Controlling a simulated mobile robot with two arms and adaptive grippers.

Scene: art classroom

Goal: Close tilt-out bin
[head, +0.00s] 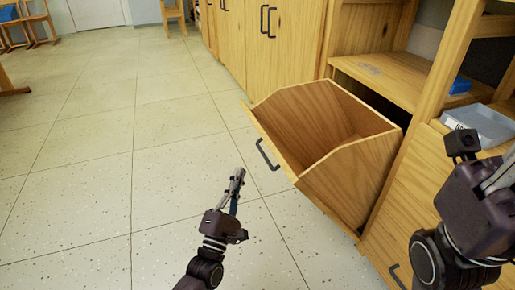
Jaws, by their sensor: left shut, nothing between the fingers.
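The tilt-out bin (345,180) is a light wooden box tipped open out of the cabinet, with its empty-looking inside showing. Its front panel leans out to the left and carries a dark handle (267,154). My left gripper (238,176) is shut and empty, pointing up in the picture just left of and below the handle, apart from it as far as I can tell. My right arm shows at the right edge, in front of the drawers; its fingers are not clearly visible.
Wooden cabinets (285,45) with dark handles stand behind the bin. A grey tray (480,122) sits on the counter at right, with a blue item (460,85) on the shelf. The tiled floor (110,150) at left is clear; chairs (30,22) stand far back.

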